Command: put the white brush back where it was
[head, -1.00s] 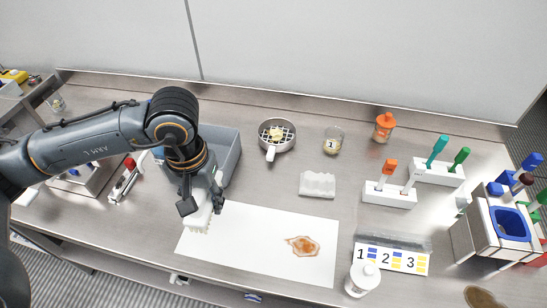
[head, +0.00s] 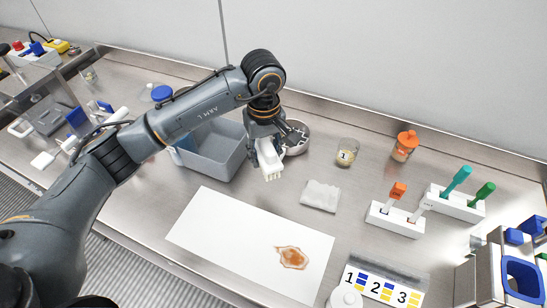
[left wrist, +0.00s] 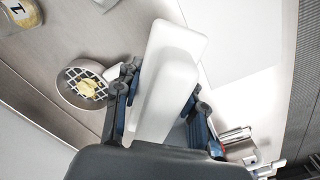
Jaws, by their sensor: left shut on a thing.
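My left gripper (head: 264,144) is shut on the white brush (head: 269,160), with the bristles pointing down. It holds the brush over the bench, between the grey bin (head: 212,158) and the folded white cloth-like piece (head: 320,196). In the left wrist view the pale brush (left wrist: 172,75) sits between the two dark fingers (left wrist: 163,105). The white sheet (head: 210,222) lies in front, with a brown stain (head: 291,257) on it. My right gripper is not in view.
The round pan (head: 297,146) with a grid is just behind the gripper, partly hidden. A jar marked 1 (head: 347,153) and an orange-lidded jar (head: 405,146) stand to the right. White racks (head: 394,219) with coloured handles are farther right. A numbered board (head: 381,287) lies at front right.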

